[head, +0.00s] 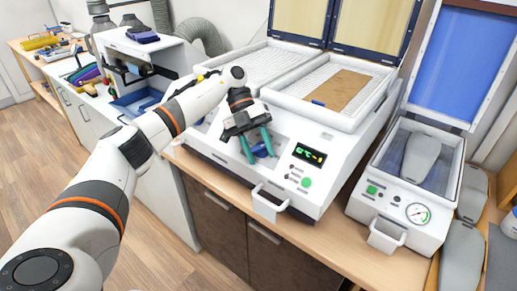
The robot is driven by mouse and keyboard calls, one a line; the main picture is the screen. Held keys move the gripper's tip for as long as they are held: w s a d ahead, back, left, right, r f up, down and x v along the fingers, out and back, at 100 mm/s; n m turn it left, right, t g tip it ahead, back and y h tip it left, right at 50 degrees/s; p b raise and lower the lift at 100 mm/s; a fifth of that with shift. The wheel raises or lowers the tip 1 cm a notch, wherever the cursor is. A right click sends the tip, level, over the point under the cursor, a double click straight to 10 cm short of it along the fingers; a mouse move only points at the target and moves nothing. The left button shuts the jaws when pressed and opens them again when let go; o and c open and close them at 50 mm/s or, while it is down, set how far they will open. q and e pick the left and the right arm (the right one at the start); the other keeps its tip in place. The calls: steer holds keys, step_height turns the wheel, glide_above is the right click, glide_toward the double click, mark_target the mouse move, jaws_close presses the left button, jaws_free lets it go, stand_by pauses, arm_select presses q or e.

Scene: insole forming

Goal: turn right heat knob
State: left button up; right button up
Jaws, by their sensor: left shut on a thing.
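The right heat knob (260,151) is a blue knob on the sloped front panel of the white two-bay heating machine, left of a lit green display (308,155). My left gripper (261,156) has teal fingers and reaches down to the panel. Its fingers are on either side of the knob and shut on it, partly hiding it. My left arm covers part of the machine's left front. My right gripper is not in view.
The heating machine (219,155) has two open lids; a brown sheet (340,91) lies in its right bay. A green button (306,182) is below the display. To the right stands a white press (410,205) with a gauge, lid open. Grey insoles (463,255) lie at the far right.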

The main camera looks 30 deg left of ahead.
arm_select(q)
steer(key=o, duration=1)
steer(key=shift+f, duration=0.1)
steer(key=b+v, duration=0.1)
steer(key=v, duration=0.1)
steer(key=shift+w+a+r, duration=0.15)
steer(key=shift+r, duration=0.1)
steer(key=p+v, duration=0.1)
steer(key=v, duration=0.2)
steer(key=shift+w+a+r, duration=0.1)
steer(key=shift+a+r, duration=0.1)
steer(key=shift+r, duration=0.15)
steer(key=p+v, duration=0.3)
steer(key=p, duration=0.1)
steer(key=shift+w+a+r, duration=0.1)
steer(key=shift+a+r, duration=0.05)
steer(key=shift+r, duration=0.1)
steer(key=shift+p+v, duration=0.95)
steer(key=shift+p, duration=0.15)
steer(key=shift+a+f, duration=0.15)
